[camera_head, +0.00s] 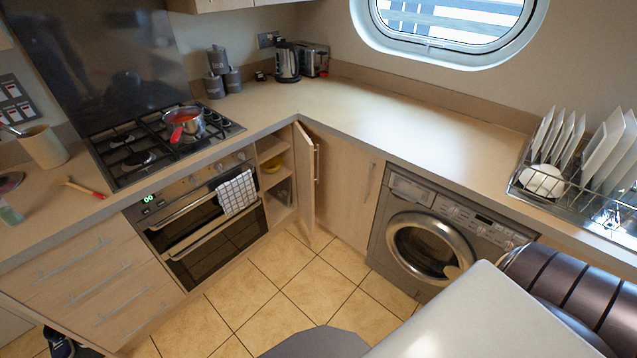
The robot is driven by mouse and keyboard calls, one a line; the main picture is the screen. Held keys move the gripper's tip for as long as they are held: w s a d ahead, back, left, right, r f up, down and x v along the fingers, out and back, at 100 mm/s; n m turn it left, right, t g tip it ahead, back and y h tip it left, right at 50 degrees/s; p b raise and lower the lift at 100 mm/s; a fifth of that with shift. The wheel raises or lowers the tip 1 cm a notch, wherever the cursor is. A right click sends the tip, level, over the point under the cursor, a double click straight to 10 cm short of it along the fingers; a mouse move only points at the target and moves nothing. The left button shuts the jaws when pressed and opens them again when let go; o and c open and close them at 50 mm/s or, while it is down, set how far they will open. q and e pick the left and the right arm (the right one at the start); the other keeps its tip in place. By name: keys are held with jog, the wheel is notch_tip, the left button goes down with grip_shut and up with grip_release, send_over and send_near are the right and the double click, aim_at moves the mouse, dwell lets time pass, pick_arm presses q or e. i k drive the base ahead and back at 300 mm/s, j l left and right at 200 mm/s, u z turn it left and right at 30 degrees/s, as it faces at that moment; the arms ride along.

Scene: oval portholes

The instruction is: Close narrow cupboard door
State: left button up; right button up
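The narrow cupboard (273,149) stands between the oven and the corner, with its open shelves showing. A yellow item (273,165) lies on one of its shelves. Its narrow wooden door (304,180) stands open, swung out into the room at the right side of the opening, with a vertical metal handle (317,163) near its outer edge. Neither of my grippers is in view.
A wider closed cupboard door (346,190) and a washing machine (430,240) stand right of the open door. The oven (205,225) with a checked towel is to the left. A pale table-like surface (490,320) fills the lower right. Tiled floor (300,285) ahead is clear.

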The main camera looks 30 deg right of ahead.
aim_at(304, 150)
jog(key=k+l, duration=0.1)
jog(key=l, duration=0.3)
jog(key=k+l, duration=0.1)
jog(key=l, duration=0.35)
jog(key=k+l, duration=0.1)
jog(key=l, duration=0.3)
jog(key=k+l, duration=0.15)
jog(key=l, duration=0.3)
jog(key=k+l, duration=0.1)
jog(key=l, duration=0.3)
jog(key=k+l, duration=0.1)
jog(key=l, duration=0.35)
jog(key=k+l, duration=0.1)
jog(key=l, duration=0.3)
jog(key=i+j, duration=0.7)
jog(key=i+j+z, duration=0.15)
jog(key=i+j, duration=0.5)
jog(key=j, duration=0.1)
